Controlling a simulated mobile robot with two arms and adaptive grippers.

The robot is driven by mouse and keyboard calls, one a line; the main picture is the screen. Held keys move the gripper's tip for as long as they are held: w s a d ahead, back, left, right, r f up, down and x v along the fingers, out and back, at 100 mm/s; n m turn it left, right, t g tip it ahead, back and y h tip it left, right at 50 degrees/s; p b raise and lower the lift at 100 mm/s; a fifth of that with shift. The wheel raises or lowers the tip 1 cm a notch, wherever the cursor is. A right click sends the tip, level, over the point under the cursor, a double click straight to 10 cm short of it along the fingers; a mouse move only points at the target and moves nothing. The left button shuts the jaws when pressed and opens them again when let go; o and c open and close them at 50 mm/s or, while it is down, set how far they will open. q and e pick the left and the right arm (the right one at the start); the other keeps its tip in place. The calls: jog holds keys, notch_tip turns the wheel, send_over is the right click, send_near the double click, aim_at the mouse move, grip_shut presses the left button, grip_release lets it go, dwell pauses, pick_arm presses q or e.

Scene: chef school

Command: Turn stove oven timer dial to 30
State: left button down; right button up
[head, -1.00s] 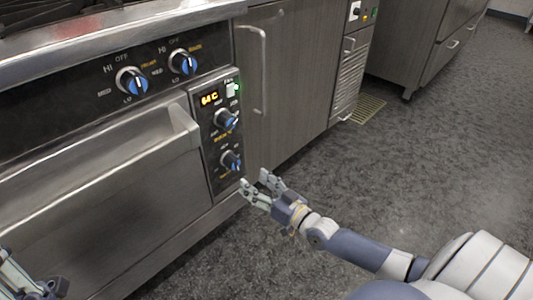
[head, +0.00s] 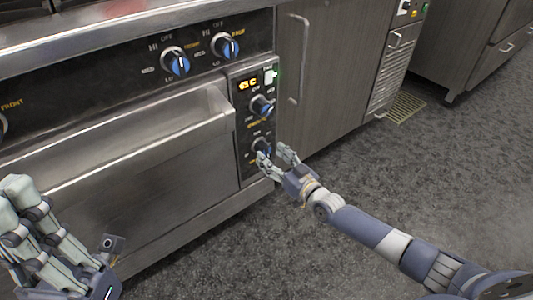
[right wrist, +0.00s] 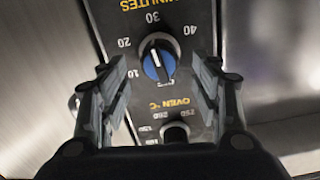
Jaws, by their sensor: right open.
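The timer dial (right wrist: 157,63) is a black knob with a blue face and a white line, labelled MINUTES. Its lettering is upside down in the right wrist view, with 10, 20, 30 and 40 around it. In the head view it is the lower dial (head: 261,147) on the oven's control panel. My right gripper (head: 276,155) is open in front of it. In the right wrist view its fingers stand either side of the dial, apparently without touching. My left gripper (head: 45,225) is at the lower left, away from the dial; its opening is unclear.
The oven door handle (head: 215,105) juts out at the left. A cabinet (head: 325,75) adjoins the panel at right. The grey floor (head: 430,170) is clear.

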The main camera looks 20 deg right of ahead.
aim_at(268, 152)
jog(key=shift+b+x, duration=0.5)
jog(key=shift+x, duration=1.35)
jog(key=c, duration=1.1)
